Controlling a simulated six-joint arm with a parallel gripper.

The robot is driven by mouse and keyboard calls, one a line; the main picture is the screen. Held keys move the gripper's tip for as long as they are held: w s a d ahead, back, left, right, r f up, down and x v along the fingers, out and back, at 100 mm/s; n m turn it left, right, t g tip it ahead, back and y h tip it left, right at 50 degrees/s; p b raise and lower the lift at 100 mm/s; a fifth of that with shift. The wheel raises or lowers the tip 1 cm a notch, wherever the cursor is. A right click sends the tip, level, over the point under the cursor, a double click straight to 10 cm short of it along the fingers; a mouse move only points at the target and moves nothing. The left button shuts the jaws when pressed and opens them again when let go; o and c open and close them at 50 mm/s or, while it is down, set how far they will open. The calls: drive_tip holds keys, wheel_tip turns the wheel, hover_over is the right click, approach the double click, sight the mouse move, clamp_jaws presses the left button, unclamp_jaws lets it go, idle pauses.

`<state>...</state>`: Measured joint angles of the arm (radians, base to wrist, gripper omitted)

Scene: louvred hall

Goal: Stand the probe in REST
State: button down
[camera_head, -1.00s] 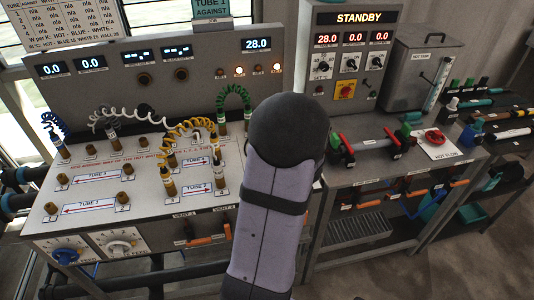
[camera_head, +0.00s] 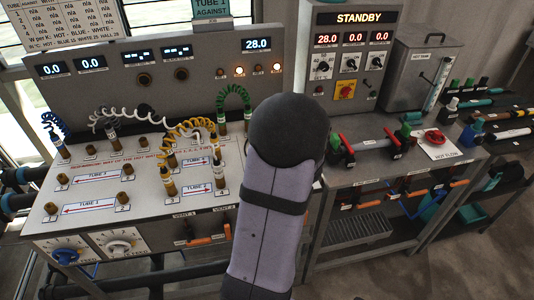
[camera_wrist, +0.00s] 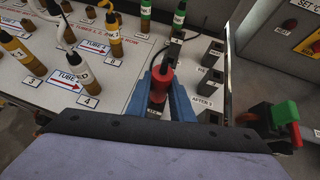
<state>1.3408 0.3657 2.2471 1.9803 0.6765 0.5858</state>
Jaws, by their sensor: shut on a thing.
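In the wrist view my gripper (camera_wrist: 167,100) has two blue fingers shut on the probe (camera_wrist: 161,82), which has a red body with a dark top. Below it, between the fingers, is a dark block with a small white label (camera_wrist: 154,113) that I cannot read. Whether the probe is seated in that block or just above it I cannot tell. To the right stand several dark holder blocks; the nearest is labelled AFTER 1 (camera_wrist: 204,104). I cannot make out which is REST. In the head view my arm hides the gripper and probe.
Left of the gripper is the white panel (camera_wrist: 45,95) with upright brass fittings and coiled leads (camera_head: 188,128). A green-and-red valve (camera_wrist: 286,118) stands close on the right. A dark cable runs behind the probe. The STANDBY cabinet (camera_head: 355,60) stands behind.

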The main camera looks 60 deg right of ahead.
drive_tip(key=shift+r, duration=0.25)
idle(0.3)
wheel_tip(320, 180, up, 12)
drive_tip(key=p, duration=1)
idle(0.4)
